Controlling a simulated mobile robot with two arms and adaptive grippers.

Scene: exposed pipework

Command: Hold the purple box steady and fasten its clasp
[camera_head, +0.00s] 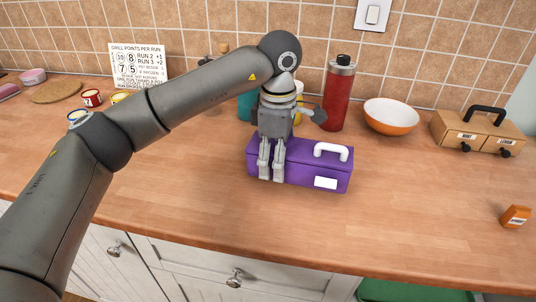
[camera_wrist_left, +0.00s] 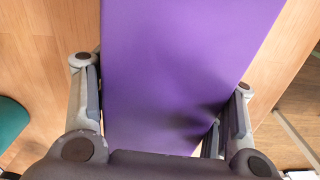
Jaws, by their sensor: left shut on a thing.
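The purple box (camera_head: 318,170) stands on the wooden counter, with a white handle (camera_head: 331,150) on its lid and a white label on its front. It fills the middle of the left wrist view (camera_wrist_left: 185,65). My left gripper (camera_head: 271,177) reaches down over the left part of the box and is shut on it. In the left wrist view its fingers lie on either side of the purple body. I cannot make out the clasp; the gripper covers part of the front. My right gripper is in neither view.
Behind the box stand a red flask (camera_head: 338,95) and a white-and-orange bowl (camera_head: 391,116). A wooden case (camera_head: 478,132) with a black handle is at the right. A small orange box (camera_head: 515,216) lies near the right edge. The counter in front of the purple box is clear.

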